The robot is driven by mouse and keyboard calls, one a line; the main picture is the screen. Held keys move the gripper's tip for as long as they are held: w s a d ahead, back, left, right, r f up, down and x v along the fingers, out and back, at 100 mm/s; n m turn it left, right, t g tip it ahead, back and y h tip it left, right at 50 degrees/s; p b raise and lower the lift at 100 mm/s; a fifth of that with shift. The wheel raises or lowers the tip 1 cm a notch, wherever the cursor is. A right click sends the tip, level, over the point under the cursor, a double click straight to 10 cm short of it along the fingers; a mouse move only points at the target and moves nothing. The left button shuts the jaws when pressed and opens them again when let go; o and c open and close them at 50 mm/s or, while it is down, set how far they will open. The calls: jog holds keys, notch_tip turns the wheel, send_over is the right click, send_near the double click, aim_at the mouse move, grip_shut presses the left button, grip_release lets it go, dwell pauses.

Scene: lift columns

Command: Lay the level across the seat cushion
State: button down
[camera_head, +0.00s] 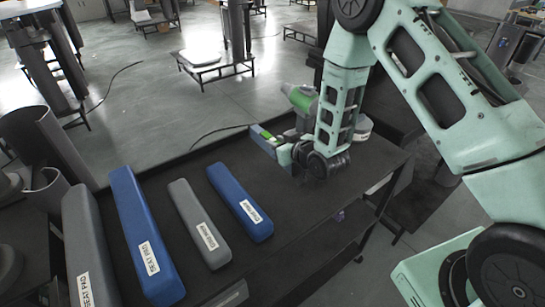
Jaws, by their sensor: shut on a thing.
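My gripper (284,152) is low over the right part of the dark bench top, shut on a small grey-blue and green piece that looks like the level (263,138). Most of its length is hidden by my gripper and wrist, and I cannot tell if it touches the bench. Two long pads carry labels that seem to read "SEAT PAD": a grey one (88,245) at the far left and a blue one (143,225) beside it. Both lie on the bench, left of my gripper, with nothing on them.
A shorter grey pad (195,215) and a shorter blue pad (236,195) lie between the seat pads and my gripper; their labels are too small to read. A green power tool (300,98) stands behind my gripper. Grey cylinders (38,140) stand at the left.

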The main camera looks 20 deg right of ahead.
jog(key=shift+f+p, duration=0.45)
jog(key=shift+f, duration=2.1)
jog(key=shift+f, duration=0.1)
jog(key=shift+f, duration=0.15)
jog(key=c, duration=1.1)
grip_release()
jog(key=shift+r, duration=0.2)
